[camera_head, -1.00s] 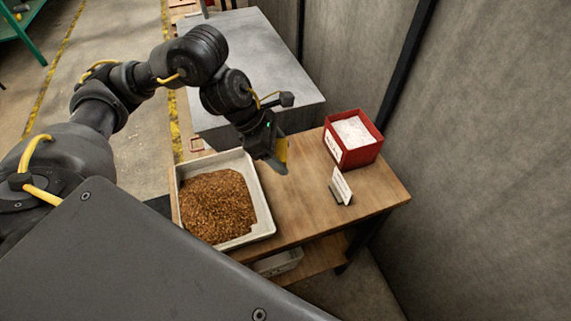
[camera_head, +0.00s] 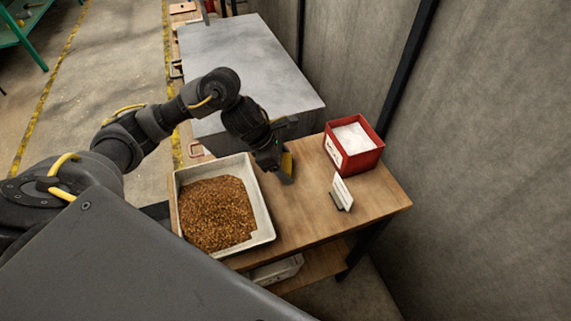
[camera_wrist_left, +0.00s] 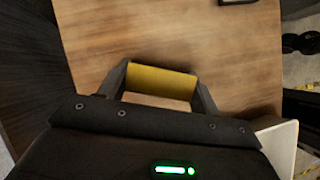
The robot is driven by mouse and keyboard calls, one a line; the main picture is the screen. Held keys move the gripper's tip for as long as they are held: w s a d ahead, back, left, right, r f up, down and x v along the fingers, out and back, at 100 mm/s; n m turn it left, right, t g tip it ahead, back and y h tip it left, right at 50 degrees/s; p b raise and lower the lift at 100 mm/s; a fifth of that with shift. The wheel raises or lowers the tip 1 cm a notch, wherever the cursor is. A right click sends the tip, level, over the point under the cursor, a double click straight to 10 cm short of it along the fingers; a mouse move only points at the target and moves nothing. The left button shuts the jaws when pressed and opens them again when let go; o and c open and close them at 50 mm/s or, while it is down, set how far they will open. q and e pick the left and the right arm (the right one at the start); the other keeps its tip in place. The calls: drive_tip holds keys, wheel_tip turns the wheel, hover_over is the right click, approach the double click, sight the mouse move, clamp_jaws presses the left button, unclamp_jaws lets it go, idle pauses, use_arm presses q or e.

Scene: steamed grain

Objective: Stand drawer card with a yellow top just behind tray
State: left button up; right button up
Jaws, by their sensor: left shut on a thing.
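The drawer card with a yellow top (camera_head: 288,161) is held in my left gripper (camera_head: 286,176), just off the far right side of the tray (camera_head: 264,228). In the left wrist view its yellow top (camera_wrist_left: 161,81) spans between my two fingertips, which are shut on it. The gripper hides most of the card in the head view, and I cannot tell whether its lower edge touches the table. The tray is pale, rectangular and full of brown grain; a corner of it (camera_wrist_left: 281,147) shows at the lower right of the wrist view. My right gripper is not in view.
A red box (camera_head: 361,159) with white contents stands at the table's back right. A white card in a dark stand (camera_head: 342,193) is in front of it. Bare wooden table (camera_head: 305,215) lies between tray and stand. A grey wall rises on the right.

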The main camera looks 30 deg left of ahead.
use_arm(q)
drive_tip(key=shift+f, duration=0.1)
drive_tip(key=o, duration=1)
drive_tip(key=shift+r, duration=0.25)
drive_tip(key=v, duration=1.2)
drive_tip(key=shift+s+f, duration=0.1)
drive_tip(key=shift+f, duration=0.05)
